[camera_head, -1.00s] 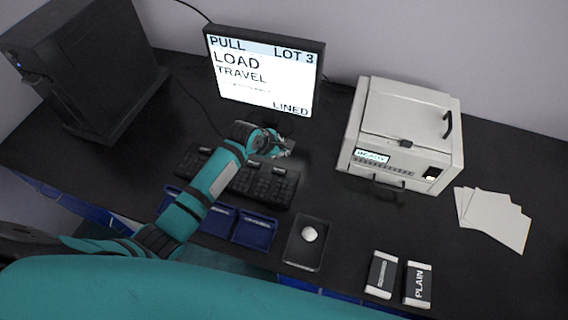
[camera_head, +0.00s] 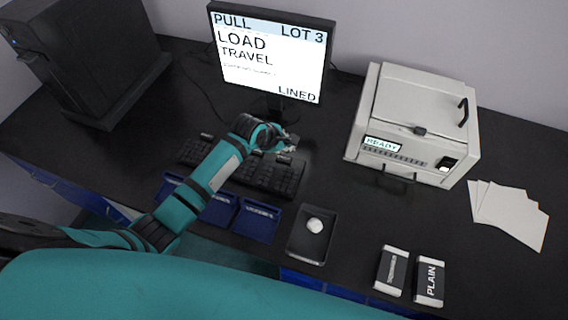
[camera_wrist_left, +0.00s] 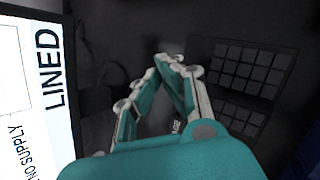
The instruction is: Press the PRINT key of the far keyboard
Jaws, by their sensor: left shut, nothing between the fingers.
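The black keyboard (camera_head: 275,178) lies on the dark bench in front of the monitor, partly covered by my left arm. Small grey raised pieces, one of them a tab (camera_head: 283,158), stand along its back edge; their lettering is too small to read. My left gripper (camera_head: 291,143) is shut and empty, above the bench just behind the keyboard's right part. In the left wrist view the shut fingertips (camera_wrist_left: 170,62) show beside dark key blocks (camera_wrist_left: 250,70). A small pale label (camera_wrist_left: 176,126) shows between the fingers, mostly hidden. My right gripper is not in view.
The lit monitor (camera_head: 270,60) stands close behind the gripper. A white instrument reading READY (camera_head: 415,120) is to the right.

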